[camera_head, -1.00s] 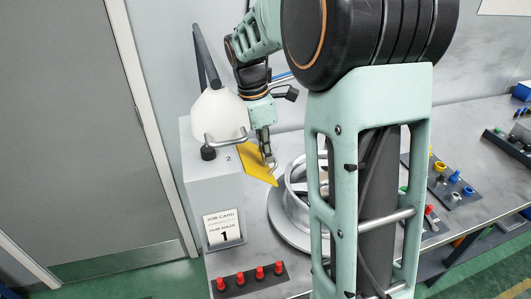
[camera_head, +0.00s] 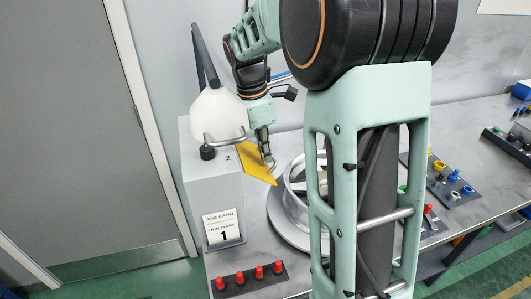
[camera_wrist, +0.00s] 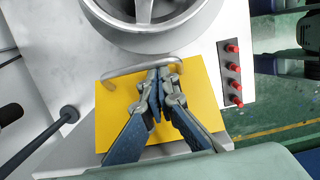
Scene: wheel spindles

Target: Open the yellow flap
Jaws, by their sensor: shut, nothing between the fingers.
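The yellow flap (camera_head: 258,165) sticks out, tilted, from the side of the light grey box (camera_head: 205,183) in the head view. In the wrist view the yellow flap (camera_wrist: 204,116) lies below my fingers, with a grey bar handle (camera_wrist: 108,79) along its far edge. My gripper (camera_head: 269,164) is at the flap, in front of its face. In the wrist view my gripper (camera_wrist: 158,75) is shut with nothing held, its tips close to the middle of the handle. I cannot tell whether the tips touch it.
A round metal wheel hub (camera_head: 290,205) stands just right of the flap. A white lamp (camera_head: 217,115) stands over the box. A job card (camera_head: 222,228) and a strip of red pegs (camera_head: 250,279) are in front. Peg racks (camera_head: 452,183) lie further right.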

